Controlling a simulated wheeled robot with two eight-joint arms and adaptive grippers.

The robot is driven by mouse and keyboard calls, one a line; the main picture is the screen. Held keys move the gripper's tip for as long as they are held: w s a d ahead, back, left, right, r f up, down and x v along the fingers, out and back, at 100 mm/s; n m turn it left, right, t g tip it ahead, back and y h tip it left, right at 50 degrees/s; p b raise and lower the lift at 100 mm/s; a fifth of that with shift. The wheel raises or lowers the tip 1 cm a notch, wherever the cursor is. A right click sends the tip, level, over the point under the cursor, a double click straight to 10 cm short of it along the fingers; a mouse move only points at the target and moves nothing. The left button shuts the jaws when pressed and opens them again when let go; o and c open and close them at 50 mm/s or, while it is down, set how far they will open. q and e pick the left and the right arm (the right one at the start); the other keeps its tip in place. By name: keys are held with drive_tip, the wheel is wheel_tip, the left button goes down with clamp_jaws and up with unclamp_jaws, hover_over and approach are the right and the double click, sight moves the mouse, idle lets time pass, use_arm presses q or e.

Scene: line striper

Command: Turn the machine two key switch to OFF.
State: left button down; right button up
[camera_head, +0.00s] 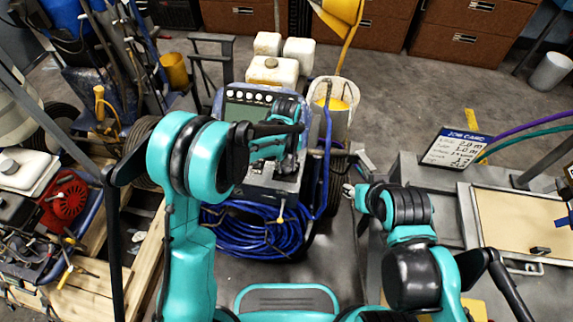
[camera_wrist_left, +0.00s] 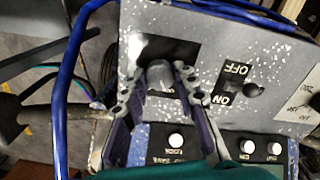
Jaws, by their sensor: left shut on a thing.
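The machine's control panel (camera_wrist_left: 225,60) fills much of the left wrist view, speckled grey and seen upside down. My left gripper (camera_wrist_left: 159,82) has its two fingers on either side of a grey rounded key switch (camera_wrist_left: 159,74) on a black plate and is shut on it. The key's turn position is hidden between the fingers. In the head view my left gripper (camera_head: 288,160) is over the machine's console (camera_head: 243,108), partly covered by the arm. My right arm is at the right; its gripper (camera_head: 349,190) is too small to read.
A dark toggle (camera_wrist_left: 253,89) with upside-down OFF and ON labels is beside the key. White push buttons (camera_wrist_left: 176,140) sit close to the fingers. A blue hose (camera_head: 245,232) coils below the console. A job card (camera_head: 457,149) stands on the right bench.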

idle(0.4)
use_arm(q)
drive_tip(key=c, duration=1.2)
unclamp_jaws()
wheel_tip(320, 180, up, 12)
